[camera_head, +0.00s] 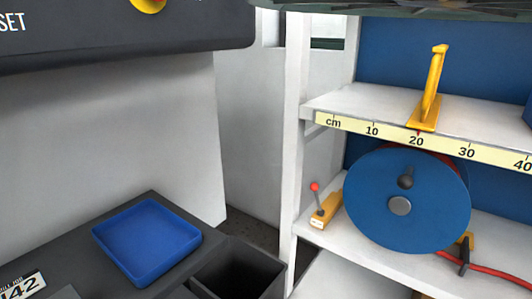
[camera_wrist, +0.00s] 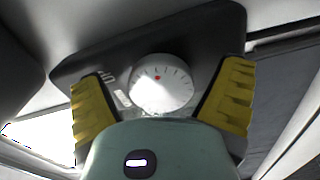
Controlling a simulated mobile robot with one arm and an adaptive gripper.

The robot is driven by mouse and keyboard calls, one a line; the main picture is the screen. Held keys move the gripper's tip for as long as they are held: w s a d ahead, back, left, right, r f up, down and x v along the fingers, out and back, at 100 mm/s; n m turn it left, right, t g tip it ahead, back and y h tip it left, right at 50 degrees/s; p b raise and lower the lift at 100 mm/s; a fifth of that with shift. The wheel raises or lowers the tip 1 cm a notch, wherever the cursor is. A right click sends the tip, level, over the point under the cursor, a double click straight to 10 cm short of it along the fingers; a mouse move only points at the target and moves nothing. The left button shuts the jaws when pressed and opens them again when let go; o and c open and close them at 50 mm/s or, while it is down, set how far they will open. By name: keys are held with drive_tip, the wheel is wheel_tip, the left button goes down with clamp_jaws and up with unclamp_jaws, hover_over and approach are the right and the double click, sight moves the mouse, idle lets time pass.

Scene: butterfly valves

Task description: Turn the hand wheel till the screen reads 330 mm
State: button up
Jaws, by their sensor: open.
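My gripper (camera_wrist: 163,82) shows in the wrist view with its two yellow fingers wide apart and nothing between them. Beyond them is a dark panel (camera_wrist: 205,40) with a round white dial (camera_wrist: 161,84) that has tick marks and a red dot. In the head view, a large blue disc (camera_head: 372,225) with a grey hub and a dark knob stands upright on a shelf; I cannot tell if it is the hand wheel. No screen with a millimetre reading can be made out. My gripper is not in the head view.
A yellow bracket (camera_head: 432,90) stands on the upper shelf, near 20 on the cm scale (camera_head: 375,131). A red-tipped lever (camera_head: 318,206) is left of the disc, a red cable (camera_head: 495,271) right. A blue tray (camera_head: 148,240) and a dark bin (camera_head: 240,272) are lower left.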

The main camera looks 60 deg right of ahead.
drive_tip(key=s, duration=0.7)
drive_tip(key=shift+s+a, duration=0.15)
drive_tip(key=shift+s, duration=0.1)
idle(0.6)
